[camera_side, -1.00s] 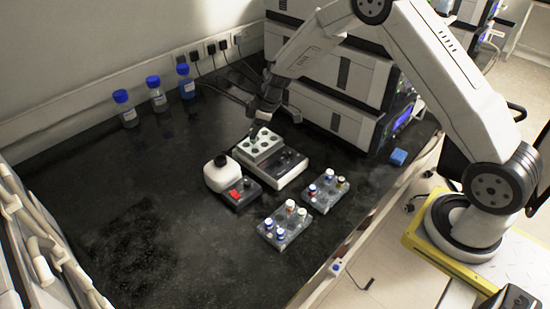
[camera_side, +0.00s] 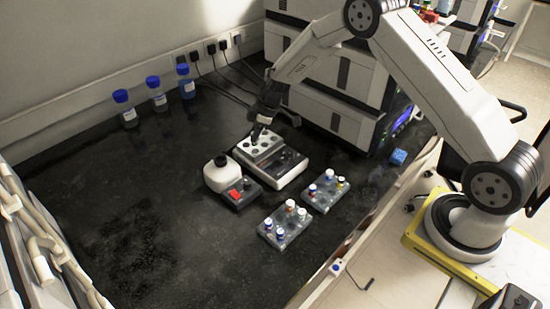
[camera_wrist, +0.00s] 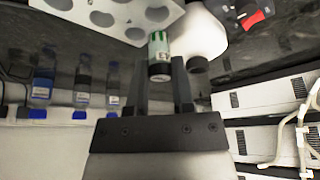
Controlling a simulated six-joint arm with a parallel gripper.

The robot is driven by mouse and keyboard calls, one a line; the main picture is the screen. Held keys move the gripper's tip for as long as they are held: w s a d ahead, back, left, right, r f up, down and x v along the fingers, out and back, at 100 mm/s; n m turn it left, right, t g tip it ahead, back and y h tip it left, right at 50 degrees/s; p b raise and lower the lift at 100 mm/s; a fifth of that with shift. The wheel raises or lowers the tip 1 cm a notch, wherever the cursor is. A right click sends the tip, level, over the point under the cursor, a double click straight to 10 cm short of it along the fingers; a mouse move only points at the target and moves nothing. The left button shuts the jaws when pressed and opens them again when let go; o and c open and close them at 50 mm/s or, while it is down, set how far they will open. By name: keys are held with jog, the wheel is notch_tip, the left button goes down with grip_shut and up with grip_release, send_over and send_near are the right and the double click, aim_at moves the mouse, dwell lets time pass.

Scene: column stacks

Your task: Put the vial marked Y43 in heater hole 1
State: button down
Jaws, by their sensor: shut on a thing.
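My gripper (camera_side: 257,131) is over the left part of the heater's pale block (camera_side: 272,142). In the wrist view its fingers (camera_wrist: 159,88) are shut on a vial (camera_wrist: 158,48) with a black cap and a green and white label. The cap is toward my gripper and the vial's far end points toward the block (camera_wrist: 128,13). That end shows close to one of the round holes (camera_wrist: 157,14); I cannot tell whether it has entered. The label's marking is too small to read, and I cannot see hole numbers.
Two racks, a nearer one (camera_side: 270,238) and a farther one (camera_side: 316,201), hold several capped vials. Blue-capped bottles (camera_side: 157,101) stand along the wall. Stacked instruments (camera_side: 335,122) rise behind right.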

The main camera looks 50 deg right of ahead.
aim_at(256, 145)
jog(key=shift+f, duration=1)
jog(key=shift+f, duration=1.25)
dwell(1.9)
jog(key=shift+c, duration=0.4)
grip_release()
jog(key=shift+r, duration=0.1)
dwell(0.4)
jog(key=shift+r, duration=2.9)
